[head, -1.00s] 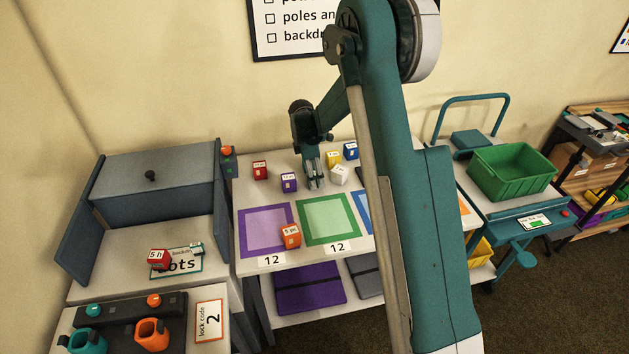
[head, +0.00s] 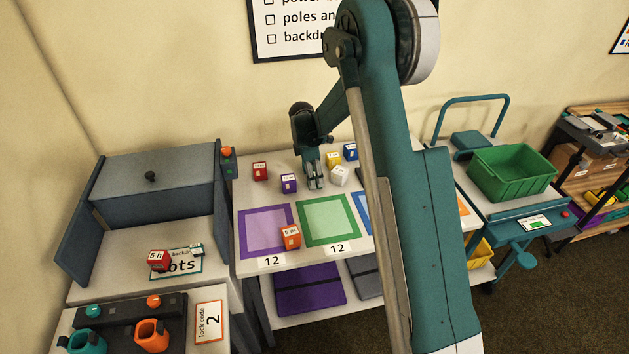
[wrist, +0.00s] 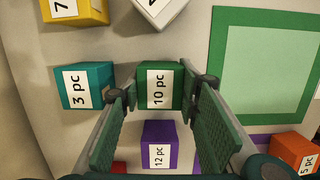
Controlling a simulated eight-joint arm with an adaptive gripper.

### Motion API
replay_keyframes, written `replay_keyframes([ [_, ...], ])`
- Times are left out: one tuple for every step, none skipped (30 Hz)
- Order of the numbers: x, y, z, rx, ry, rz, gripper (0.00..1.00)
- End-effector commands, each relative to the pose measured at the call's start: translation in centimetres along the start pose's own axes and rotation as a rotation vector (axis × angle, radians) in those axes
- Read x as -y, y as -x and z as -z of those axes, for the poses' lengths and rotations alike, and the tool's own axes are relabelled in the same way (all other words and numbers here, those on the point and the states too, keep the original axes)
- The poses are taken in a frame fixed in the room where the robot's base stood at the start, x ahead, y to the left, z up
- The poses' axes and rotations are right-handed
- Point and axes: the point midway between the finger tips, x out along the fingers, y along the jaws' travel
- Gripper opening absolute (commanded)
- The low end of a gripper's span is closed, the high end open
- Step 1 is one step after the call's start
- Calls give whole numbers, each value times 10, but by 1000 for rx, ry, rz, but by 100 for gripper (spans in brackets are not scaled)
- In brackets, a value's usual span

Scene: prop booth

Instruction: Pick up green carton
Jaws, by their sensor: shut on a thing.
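The green carton (wrist: 160,66) bears a white label reading "10 pc" and shows in the wrist view between my two fingers. My gripper (wrist: 161,88) is shut on it, with one finger on each side. In the head view my gripper (head: 314,184) points down at the table behind the coloured squares, and it hides the green carton there.
Close by are a teal "3 pc" carton (wrist: 85,86), a purple carton (wrist: 159,145), a white carton (head: 339,176), a yellow carton (head: 333,158) and a red carton (head: 260,171). An orange carton (head: 290,237) lies nearer, between the purple and green squares.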

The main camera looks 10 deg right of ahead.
Motion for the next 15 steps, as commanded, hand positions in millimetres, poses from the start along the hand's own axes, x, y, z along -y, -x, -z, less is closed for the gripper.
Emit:
replay_keyframes([
  [0,0,0,0,0,0,19],
  [0,0,0,0,0,0,19],
  [0,0,0,0,0,0,19],
  [0,0,0,0,0,0,19],
  [0,0,0,0,0,0,19],
  [0,1,0,0,0,0,19],
  [0,2,0,0,0,0,19],
  [0,3,0,0,0,0,19],
  [0,4,-1,0,0,0,19],
  [0,6,-1,0,0,0,19],
  [0,8,-1,0,0,0,19],
  [0,12,-2,0,0,0,19],
  [0,14,-2,0,0,0,19],
  [0,18,-3,0,0,0,19],
  [0,22,-3,0,0,0,19],
])
